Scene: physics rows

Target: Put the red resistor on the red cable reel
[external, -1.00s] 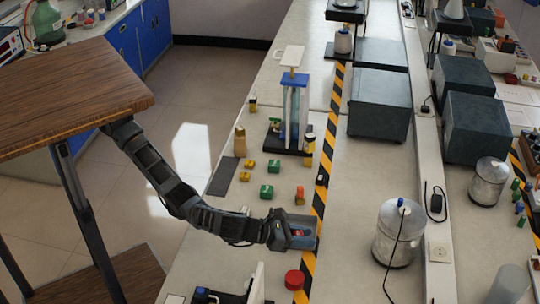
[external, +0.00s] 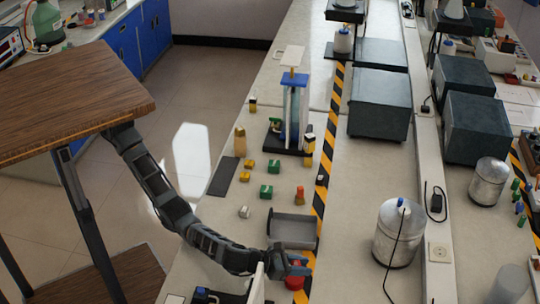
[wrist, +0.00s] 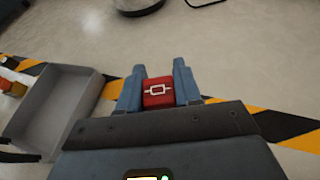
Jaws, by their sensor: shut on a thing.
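The red resistor is a small red block with a white resistor symbol (wrist: 158,93), seen in the wrist view between the fingers. My gripper (wrist: 158,88) is shut on it. The wrist view does not show the reel. I cannot tell whether the resistor touches it.
An empty grey tray (external: 292,229) lies just behind my gripper and shows at left in the wrist view (wrist: 50,105). Several small coloured blocks stand farther back. A metal canister (external: 399,236) stands to the right. A white upright panel (external: 257,284) is close on the left.

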